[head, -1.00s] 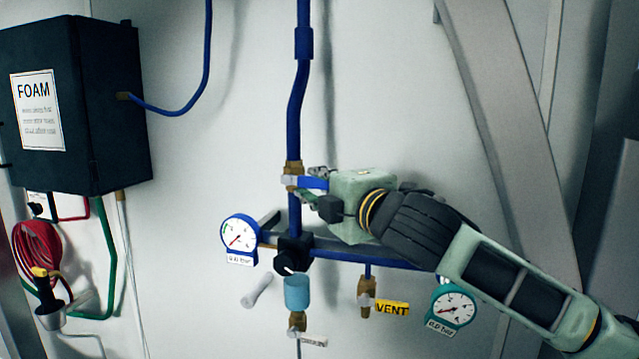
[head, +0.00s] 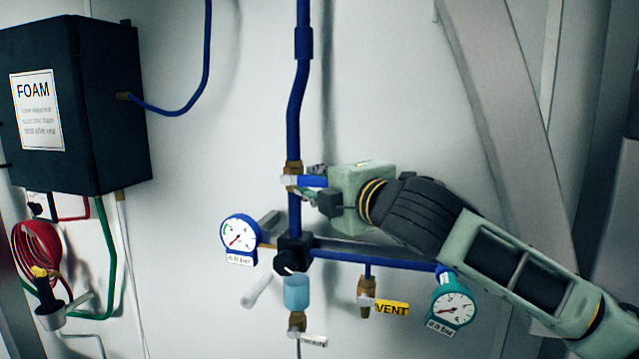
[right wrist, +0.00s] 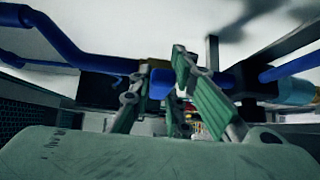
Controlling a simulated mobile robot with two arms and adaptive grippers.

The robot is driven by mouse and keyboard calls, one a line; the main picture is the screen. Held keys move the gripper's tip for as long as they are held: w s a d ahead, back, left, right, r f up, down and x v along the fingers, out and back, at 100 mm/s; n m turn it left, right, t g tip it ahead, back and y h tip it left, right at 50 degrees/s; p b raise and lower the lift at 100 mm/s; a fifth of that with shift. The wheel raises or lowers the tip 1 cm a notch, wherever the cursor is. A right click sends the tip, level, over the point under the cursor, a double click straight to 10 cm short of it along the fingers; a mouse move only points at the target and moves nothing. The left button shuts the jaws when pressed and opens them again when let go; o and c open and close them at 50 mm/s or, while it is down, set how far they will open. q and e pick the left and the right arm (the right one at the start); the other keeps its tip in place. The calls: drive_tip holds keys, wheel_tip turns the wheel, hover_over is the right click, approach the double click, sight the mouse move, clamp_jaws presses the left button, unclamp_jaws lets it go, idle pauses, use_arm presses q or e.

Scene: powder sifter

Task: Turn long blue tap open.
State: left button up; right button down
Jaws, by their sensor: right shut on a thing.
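The long blue tap handle (head: 313,182) sits on a brass valve (head: 292,176) on the vertical blue pipe (head: 296,110). In the head view the handle points right from the pipe, roughly level. My right gripper (head: 319,186) has come in from the right and is shut on this handle. In the right wrist view the blue handle (right wrist: 162,84) shows between the green fingers of the right gripper (right wrist: 163,92). The fingers hide part of the handle. My left gripper is not in view.
A dark FOAM box (head: 110,120) hangs at left. A slanted grey beam (head: 500,120) stands at right.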

drive_tip(key=shift+a+r+n+g+h, duration=0.2)
drive_tip(key=shift+r+n+g+h, duration=0.3)
drive_tip(key=shift+r+n+g, duration=0.35)
drive_tip(key=shift+w+a+r+n+g+h, duration=0.15)
drive_tip(key=shift+a+r+n+g+h, duration=0.2)
drive_tip(key=shift+r+n+g+h, duration=0.45)
